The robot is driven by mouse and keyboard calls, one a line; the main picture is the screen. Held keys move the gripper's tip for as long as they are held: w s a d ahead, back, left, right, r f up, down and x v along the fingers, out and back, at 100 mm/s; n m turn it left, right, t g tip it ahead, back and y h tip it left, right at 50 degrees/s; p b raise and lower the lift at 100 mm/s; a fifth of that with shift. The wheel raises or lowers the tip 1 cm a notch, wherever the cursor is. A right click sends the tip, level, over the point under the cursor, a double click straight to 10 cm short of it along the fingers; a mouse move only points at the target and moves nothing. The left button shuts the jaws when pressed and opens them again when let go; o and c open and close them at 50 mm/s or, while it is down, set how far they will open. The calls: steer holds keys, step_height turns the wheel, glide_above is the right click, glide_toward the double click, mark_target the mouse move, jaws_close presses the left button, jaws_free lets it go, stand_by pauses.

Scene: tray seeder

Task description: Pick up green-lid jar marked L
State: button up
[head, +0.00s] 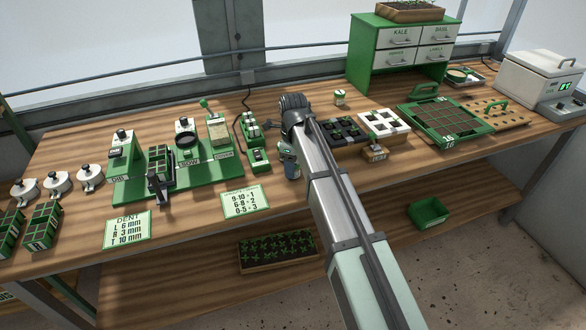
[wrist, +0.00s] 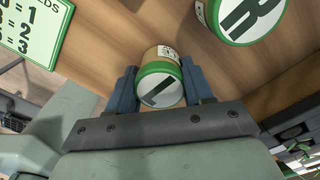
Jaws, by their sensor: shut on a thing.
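In the wrist view, a small jar (wrist: 160,80) with a green-rimmed white lid stands between the two blue-grey fingers of my gripper (wrist: 161,76). A finger touches it on each side, and the gripper is shut on it. One dark slanted stroke shows on the lid; the lower part of the mark is hard to read. A second green-rimmed jar, marked R (wrist: 248,18), is apart from it at the upper right. In the head view my gripper (head: 289,163) is low over the bench, and the held jar is hidden there. I cannot tell whether it touches the wood.
A rate card (head: 244,201) and the green seeder base (head: 205,175) lie left of my gripper. A jar (head: 340,97) stands behind my arm. Black and white trays (head: 384,124) and a green grid tray (head: 446,119) are to the right.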

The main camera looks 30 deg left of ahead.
steer(key=shift+c, duration=0.9)
